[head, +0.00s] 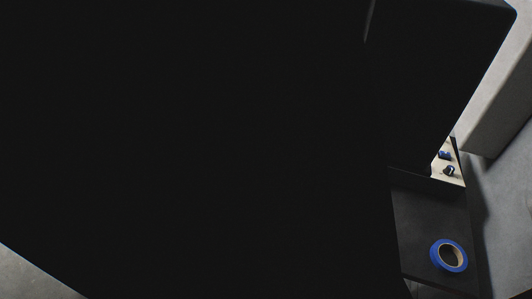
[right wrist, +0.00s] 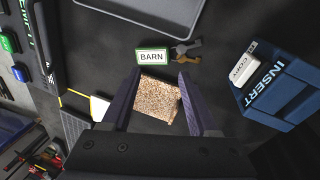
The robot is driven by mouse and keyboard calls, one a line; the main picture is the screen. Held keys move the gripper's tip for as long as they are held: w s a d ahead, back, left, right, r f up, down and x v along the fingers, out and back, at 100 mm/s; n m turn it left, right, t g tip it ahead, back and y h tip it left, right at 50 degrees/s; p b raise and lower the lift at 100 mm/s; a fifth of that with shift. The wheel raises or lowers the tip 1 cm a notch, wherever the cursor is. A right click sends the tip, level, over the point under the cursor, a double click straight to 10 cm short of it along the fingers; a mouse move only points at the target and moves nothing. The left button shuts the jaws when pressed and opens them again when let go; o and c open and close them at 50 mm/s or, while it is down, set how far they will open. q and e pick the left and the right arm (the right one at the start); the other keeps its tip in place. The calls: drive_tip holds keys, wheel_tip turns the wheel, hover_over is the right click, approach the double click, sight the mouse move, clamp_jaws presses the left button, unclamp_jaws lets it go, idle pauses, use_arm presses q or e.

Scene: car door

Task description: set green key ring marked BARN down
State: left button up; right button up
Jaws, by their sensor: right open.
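The green key ring marked BARN, a white tag with a green rim (right wrist: 152,57), lies on the dark surface in the right wrist view. Its brown and grey keys (right wrist: 186,50) lie beside the tag to the right. My right gripper (right wrist: 160,78) is open, and the tag lies just beyond its fingertips, apart from them. A speckled tan block (right wrist: 158,99) shows between the fingers; I cannot tell whether it touches them. My left gripper is not in view. The head view is mostly blocked by a large black shape, and the key ring does not show there.
A blue box marked INSERT (right wrist: 282,91) with a white piece (right wrist: 243,64) stands right in the right wrist view. A grey tray (right wrist: 165,12) is at the top. Green and blue pieces (right wrist: 12,44) are at the left. Blue tape (head: 449,256) lies at the head view's lower right.

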drive_tip(key=m, duration=0.4)
drive_tip(key=s+f+m+t+b, duration=0.1)
drive_tip(key=m, duration=0.3)
drive_tip(key=m+b, duration=0.1)
drive_tip(key=m, duration=0.2)
drive_tip(key=shift+s+f+m, duration=0.3)
drive_tip(key=shift+f+m, duration=0.05)
drive_tip(key=shift+m, duration=0.05)
drive_tip(key=m+t, duration=0.1)
drive_tip(key=m, duration=0.3)
drive_tip(key=shift+s+f+b, duration=0.1)
drive_tip(key=shift+b, duration=0.25)
drive_tip(key=shift+b+x, duration=1.2)
drive_tip(key=shift+x, duration=0.05)
drive_tip(key=shift+b+x, duration=2.4)
drive_tip(key=shift+x, duration=0.35)
clamp_jaws()
